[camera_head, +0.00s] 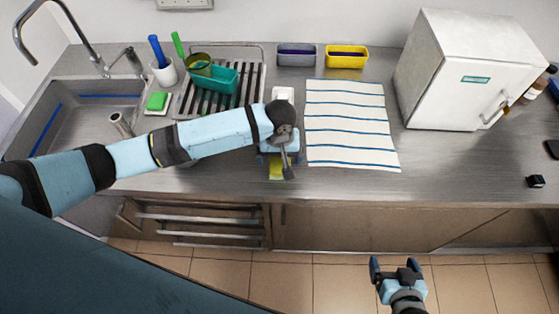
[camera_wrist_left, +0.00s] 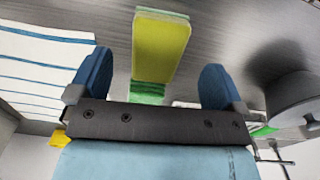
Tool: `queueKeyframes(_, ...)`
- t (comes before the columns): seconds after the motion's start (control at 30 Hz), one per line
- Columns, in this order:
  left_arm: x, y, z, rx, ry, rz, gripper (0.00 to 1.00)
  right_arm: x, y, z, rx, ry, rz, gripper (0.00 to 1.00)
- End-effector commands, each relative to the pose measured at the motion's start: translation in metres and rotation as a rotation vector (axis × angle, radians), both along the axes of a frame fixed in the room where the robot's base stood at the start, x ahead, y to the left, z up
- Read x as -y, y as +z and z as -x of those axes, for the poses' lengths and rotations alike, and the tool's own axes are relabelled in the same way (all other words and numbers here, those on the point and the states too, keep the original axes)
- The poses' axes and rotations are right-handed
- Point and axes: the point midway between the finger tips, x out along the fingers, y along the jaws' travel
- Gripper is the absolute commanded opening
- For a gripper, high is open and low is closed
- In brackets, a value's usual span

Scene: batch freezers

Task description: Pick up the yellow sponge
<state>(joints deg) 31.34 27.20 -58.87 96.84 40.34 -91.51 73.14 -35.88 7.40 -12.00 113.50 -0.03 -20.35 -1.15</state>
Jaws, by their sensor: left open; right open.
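The yellow sponge (camera_head: 276,170) lies on the steel counter near its front edge, mostly hidden under my left gripper (camera_head: 278,160) in the head view. In the left wrist view the sponge (camera_wrist_left: 161,45) is a yellow block with a green layer at its near end. My left gripper (camera_wrist_left: 160,80) is open, with one blue finger on each side of the sponge and gaps between. I cannot tell how far above the counter the fingertips are. My right gripper (camera_head: 396,266) is open and empty, out over the floor in front of the cabinets.
A striped cloth (camera_head: 350,130) lies right of my left gripper. A green sponge (camera_head: 156,101) sits by the sink (camera_head: 70,120). A drying rack (camera_head: 222,97) holds a teal container (camera_head: 222,80). A white freezer (camera_head: 460,70) stands right.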

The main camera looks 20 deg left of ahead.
Motion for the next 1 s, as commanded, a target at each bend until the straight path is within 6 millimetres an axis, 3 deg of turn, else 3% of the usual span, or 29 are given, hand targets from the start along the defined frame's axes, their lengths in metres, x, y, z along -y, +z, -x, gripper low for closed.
queueKeyframes(0.23, 0.001, -0.028, 0.001, -0.002, 0.000, -0.002, 0.96, 0.001, 0.011, 0.001, -0.002, -0.006, -0.005, 0.91)
queueKeyframes(0.4, 0.001, -0.049, 0.001, 0.000, 0.000, 0.000, 0.96, -0.001, 0.007, 0.001, -0.015, -0.030, -0.023, 0.91)
queueKeyframes(0.67, 0.001, -0.053, 0.001, 0.000, 0.000, 0.001, 0.96, -0.002, 0.004, -0.001, -0.019, -0.035, -0.026, 0.91)
queueKeyframes(0.9, 0.001, -0.053, 0.001, 0.000, 0.000, 0.001, 0.43, 0.000, 0.004, -0.001, -0.017, -0.031, -0.022, 0.91)
queueKeyframes(1.0, 0.001, -0.053, 0.001, 0.000, 0.000, 0.001, 0.39, -0.001, 0.005, -0.001, -0.015, -0.030, -0.022, 0.91)
